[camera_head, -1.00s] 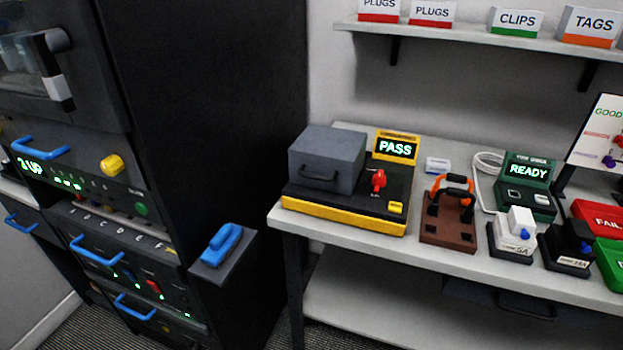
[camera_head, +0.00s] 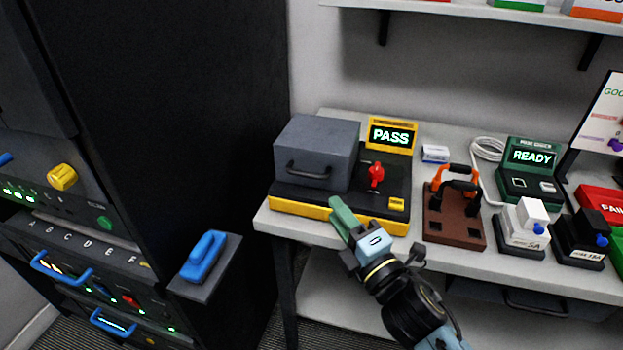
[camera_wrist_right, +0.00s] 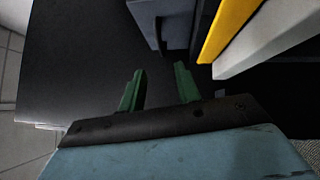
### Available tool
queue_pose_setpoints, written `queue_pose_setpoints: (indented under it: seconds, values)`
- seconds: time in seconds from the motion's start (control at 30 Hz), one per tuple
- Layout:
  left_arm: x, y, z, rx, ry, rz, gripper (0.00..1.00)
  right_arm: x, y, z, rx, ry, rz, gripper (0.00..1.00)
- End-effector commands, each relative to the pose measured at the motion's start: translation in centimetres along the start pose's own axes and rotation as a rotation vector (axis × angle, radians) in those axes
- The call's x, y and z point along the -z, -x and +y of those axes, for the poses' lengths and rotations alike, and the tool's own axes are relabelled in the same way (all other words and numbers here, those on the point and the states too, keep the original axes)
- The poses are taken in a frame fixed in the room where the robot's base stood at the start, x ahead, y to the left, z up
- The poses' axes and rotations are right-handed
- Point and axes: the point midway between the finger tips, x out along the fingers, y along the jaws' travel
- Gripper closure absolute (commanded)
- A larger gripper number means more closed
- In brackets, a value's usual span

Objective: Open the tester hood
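The tester hood (camera_head: 318,142) is a dark grey box with a black bar handle (camera_head: 308,170) on its front face. It sits closed on the left part of the tester (camera_head: 300,207), which has a black top, yellow base and PASS screen. My right gripper (camera_head: 341,209) is in front of the tester's yellow edge, apart from the handle, below and to its right in the head view. In the right wrist view its green fingers (camera_wrist_right: 160,82) are spread with nothing between them. The hood also shows at the top there (camera_wrist_right: 165,14). My left gripper is not in view.
A red switch (camera_head: 376,176) stands right of the hood. A brown block with orange and black handles (camera_head: 455,215) is on the table (camera_head: 410,252) to the right. A black cabinet (camera_head: 190,90) stands left, with a blue-handled bracket (camera_head: 205,262).

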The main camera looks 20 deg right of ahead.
Motion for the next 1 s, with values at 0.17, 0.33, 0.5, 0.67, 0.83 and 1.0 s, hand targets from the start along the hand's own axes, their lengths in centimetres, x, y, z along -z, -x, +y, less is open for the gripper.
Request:
queue_pose_setpoints:
  seconds: [0.17, 0.33, 0.5, 0.67, 0.83, 1.0]
  values:
    - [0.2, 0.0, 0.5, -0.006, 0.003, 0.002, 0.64, 0.0, -3.5, 0.0, -0.002, -0.001, 0.0, 0.67]
    - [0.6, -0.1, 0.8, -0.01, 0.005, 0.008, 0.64, 0.0, -6.5, 0.0, -0.001, -0.001, 0.0, 0.67]
    - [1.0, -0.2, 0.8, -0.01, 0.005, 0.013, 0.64, 0.0, -8.8, -0.1, 0.001, -0.001, 0.0, 0.67]
    - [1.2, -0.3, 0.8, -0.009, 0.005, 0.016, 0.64, 0.0, -10.0, -0.1, 0.002, -0.002, -0.001, 0.67]
    - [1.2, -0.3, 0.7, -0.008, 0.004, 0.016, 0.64, 0.0, -10.2, -0.1, 0.003, -0.002, 0.0, 0.67]
    - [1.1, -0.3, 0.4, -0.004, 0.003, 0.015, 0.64, 0.0, -10.2, -0.1, 0.003, -0.002, 0.0, 0.69]
